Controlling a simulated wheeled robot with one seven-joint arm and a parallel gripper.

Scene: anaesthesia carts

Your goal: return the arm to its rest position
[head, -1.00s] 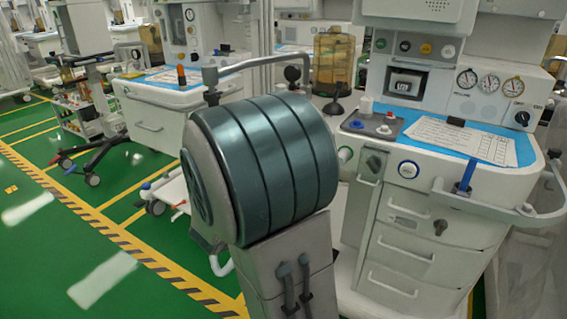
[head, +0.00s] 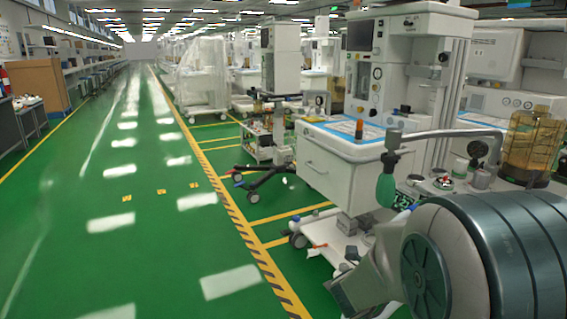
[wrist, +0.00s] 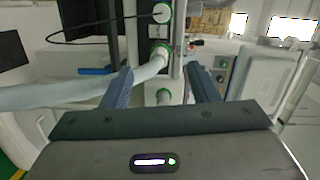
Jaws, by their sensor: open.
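In the wrist view, my gripper (wrist: 160,92) shows its two blue-grey fingers spread apart with nothing held between them. Beyond the fingers are a pale curved tube and a dark upright panel with green-ringed ports (wrist: 158,50) of a cart. In the head view, a large dark-teal and grey joint of my arm fills the lower right corner. The gripper itself does not show in the head view.
A white anaesthesia cart (head: 345,180) with a blue-edged top stands left of my arm. A green bag (head: 386,188) hangs near the arm. An amber canister (head: 530,140) is at right. The green aisle (head: 130,240) at left is clear.

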